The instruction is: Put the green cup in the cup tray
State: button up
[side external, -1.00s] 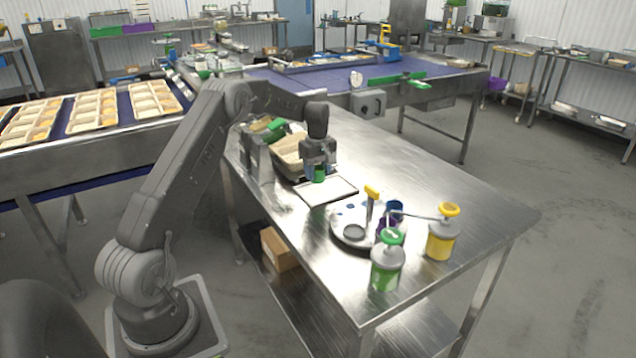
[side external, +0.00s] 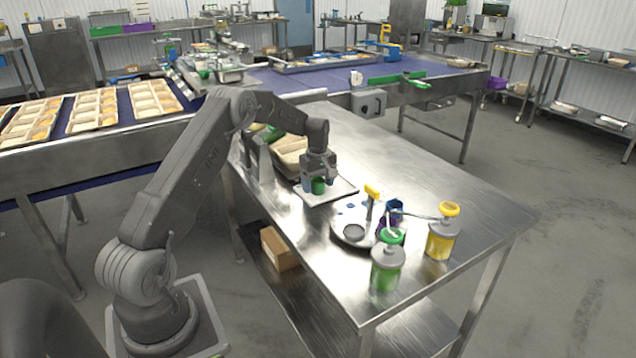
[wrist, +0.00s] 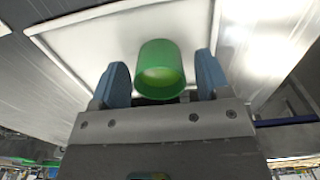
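The green cup (side external: 318,187) stands upright on a flat, pale square tray with a raised rim (side external: 343,190) on the steel table. In the wrist view the cup (wrist: 160,70) is between the two blue fingertips of my gripper (wrist: 163,80), with a narrow gap on each side. My gripper (side external: 319,184) points down over the tray, its fingers open around the cup. The tray's white rim (wrist: 110,10) also shows in the wrist view. The cup's base is hidden from the wrist camera.
A beige bin (side external: 290,152) sits behind the tray.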

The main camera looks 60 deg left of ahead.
aim_at(318, 181)
notch_tip(318, 181, up, 12)
jog(key=s+d+r+m+t, duration=0.15)
jog(key=d+r+m, duration=0.25)
jog(key=d+r, duration=0.6)
jog(key=s+d+r+m+t, duration=0.1)
jog(key=s+d+r+m, duration=0.35)
jog(key=s+d, duration=0.5)
jog(key=s+d+f+m+t, duration=0.1)
jog(key=s+d+m, duration=0.2)
jog(key=s, duration=0.3)
jog(key=s+d+f+m+t, duration=0.1)
jog(key=s+d+m, duration=0.2)
jog(key=s+d, duration=0.2)
jog(key=s+d+f+m+t, duration=0.1)
jog(key=s+d+f+m, duration=0.1)
jog(key=s+d, duration=0.4)
jog(key=shift+s+f+m, duration=0.1)
jog(key=shift+s+m, duration=0.25)
jog(key=shift+m, duration=0.4)
